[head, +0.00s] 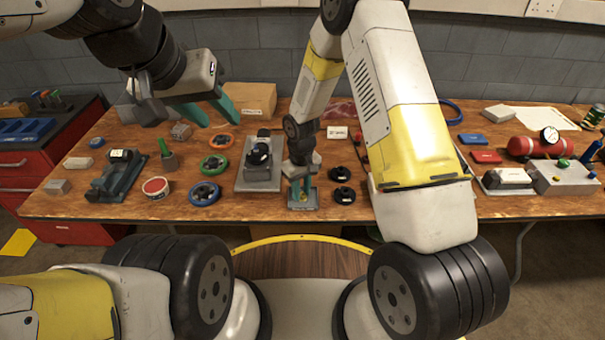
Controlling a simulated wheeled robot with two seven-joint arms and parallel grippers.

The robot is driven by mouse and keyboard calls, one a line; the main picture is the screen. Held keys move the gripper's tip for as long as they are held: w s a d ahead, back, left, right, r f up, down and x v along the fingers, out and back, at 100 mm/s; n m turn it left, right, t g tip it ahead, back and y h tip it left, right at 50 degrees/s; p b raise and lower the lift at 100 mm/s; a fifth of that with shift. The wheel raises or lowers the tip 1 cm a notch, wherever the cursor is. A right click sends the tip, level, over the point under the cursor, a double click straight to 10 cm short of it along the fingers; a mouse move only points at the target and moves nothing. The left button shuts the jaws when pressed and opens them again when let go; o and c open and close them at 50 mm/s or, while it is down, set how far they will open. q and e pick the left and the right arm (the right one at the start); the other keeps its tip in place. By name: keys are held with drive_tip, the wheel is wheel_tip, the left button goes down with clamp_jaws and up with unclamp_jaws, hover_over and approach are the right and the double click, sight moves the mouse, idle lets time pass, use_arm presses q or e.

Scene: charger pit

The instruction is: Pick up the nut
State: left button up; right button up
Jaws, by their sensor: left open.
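My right gripper (301,189) points straight down at the front middle of the workbench, its teal fingers around or just above a small yellowish piece (303,197) on a small teal-grey block (303,205). That piece may be the nut, but it is too small and too covered by the fingers to be sure. I cannot tell whether the fingers touch it. My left gripper (217,118) is open and empty, raised over the left part of the bench, its teal fingers spread apart.
A grey fixture with a black round part (259,156) stands left of the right gripper, and black discs (342,185) lie right of it. Green (214,164), blue (204,193) and orange (221,143) handwheels lie further left. A cardboard box (250,98) stands behind.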

clamp_jaws()
drive_tip(key=shift+r, duration=0.1)
drive_tip(key=shift+r, duration=0.65)
wheel_tip(320, 180, up, 2)
drive_tip(key=shift+r, duration=0.2)
drive_tip(key=s+r, duration=0.1)
drive_tip(key=s, duration=1.5)
